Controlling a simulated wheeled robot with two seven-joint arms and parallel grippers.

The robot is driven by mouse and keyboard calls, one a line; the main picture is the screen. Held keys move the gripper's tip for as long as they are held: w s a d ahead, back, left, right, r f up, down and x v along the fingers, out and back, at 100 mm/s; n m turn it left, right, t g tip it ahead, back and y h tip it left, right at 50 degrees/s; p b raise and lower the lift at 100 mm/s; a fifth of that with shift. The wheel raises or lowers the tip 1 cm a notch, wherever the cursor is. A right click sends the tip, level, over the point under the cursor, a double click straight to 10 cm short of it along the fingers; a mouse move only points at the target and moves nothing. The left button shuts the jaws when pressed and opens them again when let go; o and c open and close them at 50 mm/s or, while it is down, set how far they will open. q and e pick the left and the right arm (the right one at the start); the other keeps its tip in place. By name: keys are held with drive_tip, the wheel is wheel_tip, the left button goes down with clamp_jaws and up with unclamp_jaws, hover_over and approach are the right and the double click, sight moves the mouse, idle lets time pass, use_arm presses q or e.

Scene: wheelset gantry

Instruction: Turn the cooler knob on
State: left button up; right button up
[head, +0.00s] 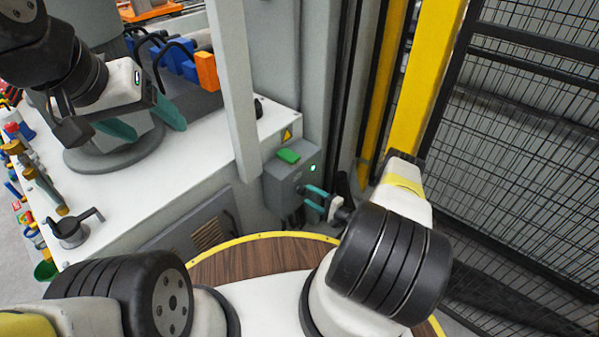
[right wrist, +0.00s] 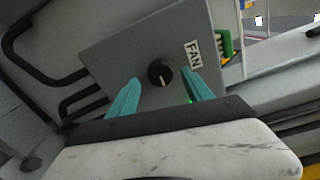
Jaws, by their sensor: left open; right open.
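The cooler knob (right wrist: 160,73) is a round black knob with a white mark, on the face of a grey box (right wrist: 120,45) labelled FAN. The box also shows in the head view (head: 283,186), low beside the white-topped bench; I cannot make out the knob there. My right gripper (head: 316,198) is open at the box. In the right wrist view its teal fingers (right wrist: 160,78) stand on either side of the knob, with visible gaps to it. My left gripper (head: 143,122) is open and empty above the white bench top.
A green light (head: 313,168) glows on the box, and a green item (head: 288,156) sits on top. A grey post (head: 234,90) rises left of it. A yellow post (head: 425,75) and black mesh fence (head: 530,150) stand at right. Tools lie along the bench (head: 190,170).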

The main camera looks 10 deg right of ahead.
drive_tip(key=v, duration=0.5)
drive_tip(key=shift+s+d, duration=0.15)
drive_tip(key=shift+s, duration=0.1)
